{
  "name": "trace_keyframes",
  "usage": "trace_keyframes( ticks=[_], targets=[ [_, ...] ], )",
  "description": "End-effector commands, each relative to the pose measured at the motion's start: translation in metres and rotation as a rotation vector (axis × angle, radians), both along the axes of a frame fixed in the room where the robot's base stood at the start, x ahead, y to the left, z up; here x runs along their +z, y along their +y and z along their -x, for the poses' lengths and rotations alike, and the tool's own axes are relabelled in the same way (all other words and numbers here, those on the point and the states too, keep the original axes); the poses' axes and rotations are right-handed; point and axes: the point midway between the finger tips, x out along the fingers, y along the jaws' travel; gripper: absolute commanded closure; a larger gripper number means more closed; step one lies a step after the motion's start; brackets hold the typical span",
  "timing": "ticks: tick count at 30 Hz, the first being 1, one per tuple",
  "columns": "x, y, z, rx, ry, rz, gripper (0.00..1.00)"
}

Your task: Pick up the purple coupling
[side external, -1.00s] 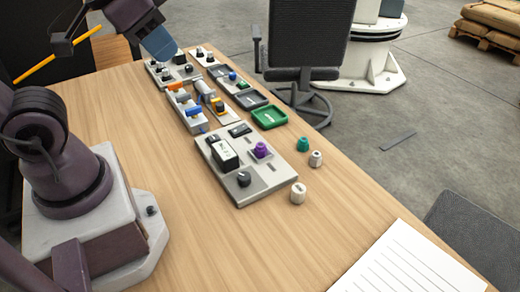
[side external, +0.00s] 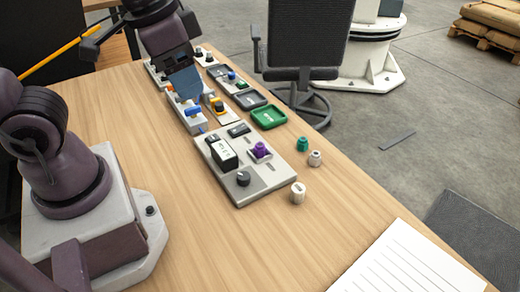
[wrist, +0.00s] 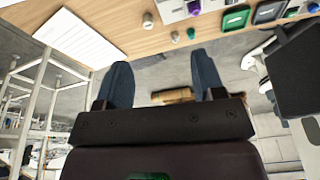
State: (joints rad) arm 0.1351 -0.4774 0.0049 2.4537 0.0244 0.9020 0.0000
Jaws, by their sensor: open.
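The purple coupling (side external: 260,149) sits upright on a small square seat at the right side of a grey panel on the table. It also shows at the top edge of the wrist view (wrist: 194,7), partly cut off. My gripper (side external: 186,92) is above the far-left part of the table, over the row of small fixtures, apart from the coupling. In the wrist view my gripper (wrist: 160,80) has its two blue fingers spread with nothing between them.
The grey panel (side external: 222,181) also carries a black block and a black knob. A green tray (side external: 268,117) lies behind it. A green piece (side external: 302,144) and two white caps (side external: 315,158) (side external: 298,193) stand right of the panel. Paper (side external: 408,262) lies at front right. The front table is clear.

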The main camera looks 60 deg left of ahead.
Motion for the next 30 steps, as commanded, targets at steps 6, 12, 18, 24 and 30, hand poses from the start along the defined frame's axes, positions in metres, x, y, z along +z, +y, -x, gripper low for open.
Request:
trace_keyframes(
  ticks=[6,12,18,24,30],
  targets=[
    [-0.048,-0.02,-0.031,-0.218,0.259,-0.172,0.37],
    [-0.099,-0.034,-0.056,-0.461,0.467,-0.383,0.37],
    [-0.158,-0.045,-0.079,-0.733,0.663,-0.633,0.37],
    [-0.216,-0.053,-0.102,-1.013,0.832,-0.915,0.37],
    [-0.244,-0.055,-0.135,-1.205,0.922,-1.16,0.37]
  ],
)
